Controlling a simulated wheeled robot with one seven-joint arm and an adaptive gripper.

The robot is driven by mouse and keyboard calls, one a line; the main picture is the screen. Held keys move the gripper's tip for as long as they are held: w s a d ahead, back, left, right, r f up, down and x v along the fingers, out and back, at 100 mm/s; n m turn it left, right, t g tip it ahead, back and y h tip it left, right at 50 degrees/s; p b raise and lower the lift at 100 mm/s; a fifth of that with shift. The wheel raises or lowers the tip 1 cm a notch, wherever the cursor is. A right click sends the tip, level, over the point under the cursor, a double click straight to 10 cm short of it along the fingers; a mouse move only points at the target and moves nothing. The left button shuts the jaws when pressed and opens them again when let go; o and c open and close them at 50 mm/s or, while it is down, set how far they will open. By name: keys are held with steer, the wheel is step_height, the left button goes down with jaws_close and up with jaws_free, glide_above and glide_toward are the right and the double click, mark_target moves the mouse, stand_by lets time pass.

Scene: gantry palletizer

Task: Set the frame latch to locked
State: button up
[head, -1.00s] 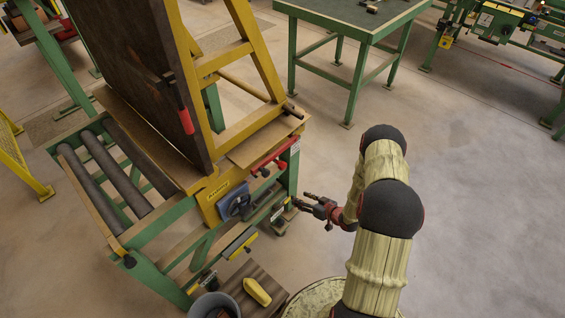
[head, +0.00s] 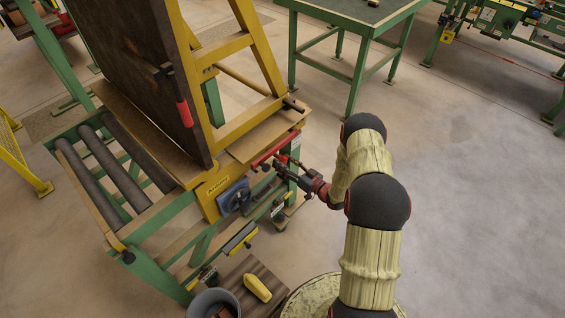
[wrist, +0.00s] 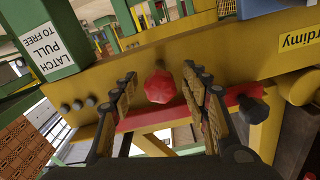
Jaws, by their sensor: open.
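The frame latch shows as a red bar (head: 268,153) at the right end of the yellow beam in the head view. In the wrist view the red bar (wrist: 240,94) runs along the yellow beam, with a round red knob (wrist: 160,87) facing me. A white label (wrist: 41,47) beside it reads "LATCH PULL TO FREE". My gripper (wrist: 160,76) is open, with its fingers on either side of the red knob; I cannot tell whether they touch it. In the head view my gripper (head: 278,163) is at the bar's right part and hides some of it.
A blue rotary switch (head: 233,197) sits on the beam left of the latch. A tilted brown panel (head: 135,75) stands above on the yellow frame. A black knob (wrist: 252,108) is right of the fingers.

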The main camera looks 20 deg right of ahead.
steer(key=shift+w+a, duration=0.2)
steer(key=shift+w, duration=0.25)
steer(key=shift+c, duration=0.2)
steer(key=c, duration=1.1)
jaws_close()
